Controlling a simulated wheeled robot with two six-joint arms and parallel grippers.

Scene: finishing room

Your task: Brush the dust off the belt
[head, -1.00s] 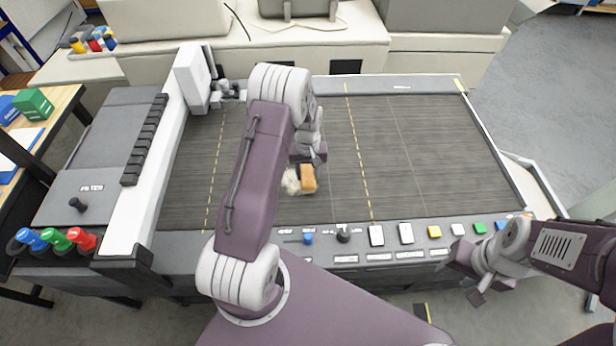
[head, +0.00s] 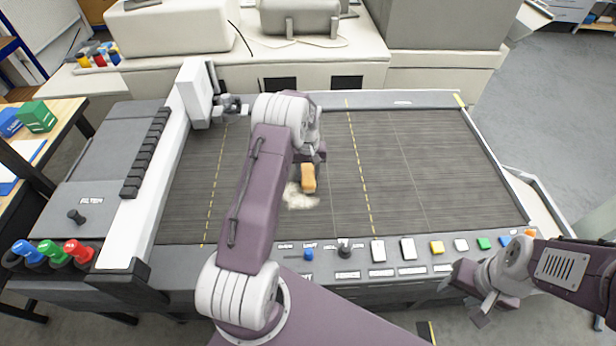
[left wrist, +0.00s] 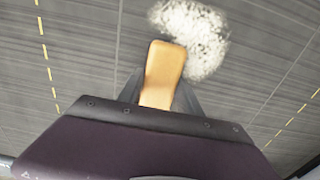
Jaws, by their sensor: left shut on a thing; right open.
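The grey belt (head: 430,165) has yellow dashed lines and fills the middle of the machine. A pale patch of dust (head: 299,197) lies on it near the front. My left gripper (head: 310,160) is shut on a brush with an orange-tan handle (head: 308,178), held low over the belt beside the dust. In the left wrist view the brush handle (left wrist: 163,75) stands between the fingers, with the dust (left wrist: 192,38) just beyond it; the bristles are hidden. My right gripper (head: 467,292) is open and empty, in front of the control panel at the right.
A white gantry (head: 148,170) borders the belt at left. The right half of the belt is clear.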

